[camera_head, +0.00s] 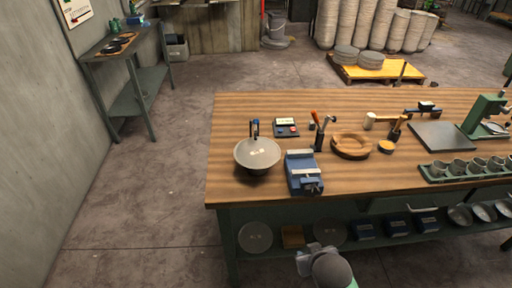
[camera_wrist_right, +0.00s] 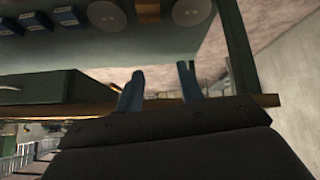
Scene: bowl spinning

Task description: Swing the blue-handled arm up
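A round pale metal disc or bowl (camera_head: 257,153) sits near the left end of the wooden workbench in the head view. Part of my right arm shows at the bottom centre of the head view, in front of the bench and well short of the blue handle. My left gripper is out of view.
A blue vise-like block (camera_head: 304,172) stands right of the disc. A small panel (camera_head: 286,127) and a holder with tools (camera_head: 320,135) stand behind it. The bench's left front corner is clear.

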